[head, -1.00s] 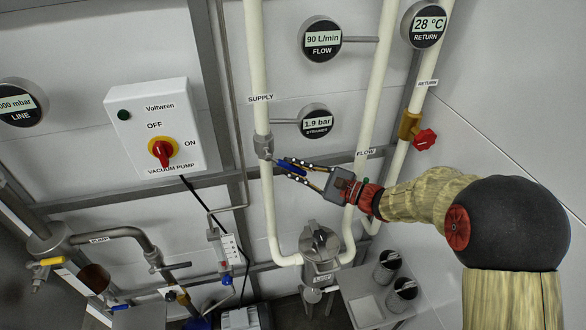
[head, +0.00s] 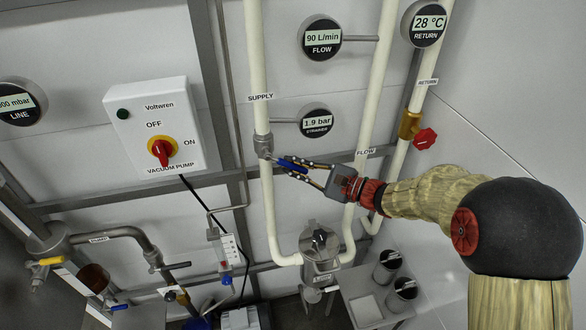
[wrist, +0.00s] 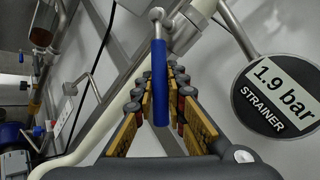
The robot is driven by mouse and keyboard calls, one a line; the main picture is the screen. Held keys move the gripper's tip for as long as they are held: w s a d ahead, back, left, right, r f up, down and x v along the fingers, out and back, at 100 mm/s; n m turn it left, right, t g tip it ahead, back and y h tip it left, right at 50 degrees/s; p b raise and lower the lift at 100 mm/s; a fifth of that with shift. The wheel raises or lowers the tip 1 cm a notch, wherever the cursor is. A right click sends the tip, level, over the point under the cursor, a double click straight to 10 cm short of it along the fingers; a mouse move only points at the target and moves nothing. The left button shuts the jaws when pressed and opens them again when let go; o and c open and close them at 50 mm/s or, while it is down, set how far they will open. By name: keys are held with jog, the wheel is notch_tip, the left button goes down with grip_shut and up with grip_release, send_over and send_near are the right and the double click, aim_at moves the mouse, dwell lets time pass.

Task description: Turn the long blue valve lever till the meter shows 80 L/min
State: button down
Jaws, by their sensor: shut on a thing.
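The long blue valve lever (head: 291,166) sits on the grey valve body (head: 263,146) of the supply pipe and points right and slightly down in the head view. My gripper (head: 300,169) is shut on the lever. In the wrist view the blue lever (wrist: 159,82) runs between the two fingers of my gripper (wrist: 161,105). The flow meter (head: 322,38) reads 90 L/min. The part of the lever deepest between the fingers is hidden in the head view.
The strainer gauge (head: 316,122) reads 1.9 bar, right of the valve. The vacuum pump switch box (head: 155,125) is to the left. The return pipe has a red valve handle (head: 426,139). A steel strainer (head: 320,245) stands below.

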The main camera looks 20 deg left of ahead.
jog(key=c, duration=1.8)
grip_release()
jog(key=shift+d, duration=0.1)
jog(key=v, duration=1.2)
jog(key=shift+r, duration=0.15)
